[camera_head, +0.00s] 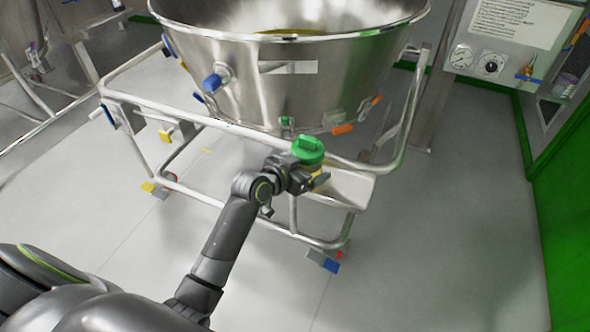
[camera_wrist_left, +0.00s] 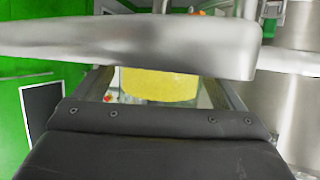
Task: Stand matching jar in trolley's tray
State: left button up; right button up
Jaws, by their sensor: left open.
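A jar with a green lid (camera_head: 308,149) and yellow contents (camera_head: 318,178) is at the left end of the trolley's pale metal tray (camera_head: 352,190). It looks upright; I cannot tell whether its base touches the tray floor. My left gripper (camera_head: 306,178) is open at the jar. In the left wrist view the jar's yellow body (camera_wrist_left: 160,85) shows between the spread fingers (camera_wrist_left: 165,92). A smooth pale metal edge (camera_wrist_left: 130,45) crosses in front and hides part of the jar. My right gripper is not in view.
The trolley's tubular rail (camera_head: 190,117) runs close to my left arm. A large steel bowl (camera_head: 290,85) stands just behind the jar. A gauge panel (camera_head: 490,62) and green wall (camera_head: 565,200) are on the right. The floor (camera_head: 440,230) at the front right is clear.

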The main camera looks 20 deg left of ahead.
pick_arm(q)
jog(key=p+v, duration=0.1)
jog(key=v, duration=1)
jog(key=shift+s+r, duration=0.2)
jog(key=shift+s, duration=0.15)
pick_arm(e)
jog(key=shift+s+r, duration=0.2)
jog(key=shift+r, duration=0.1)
pick_arm(q)
jog(key=shift+a, duration=0.15)
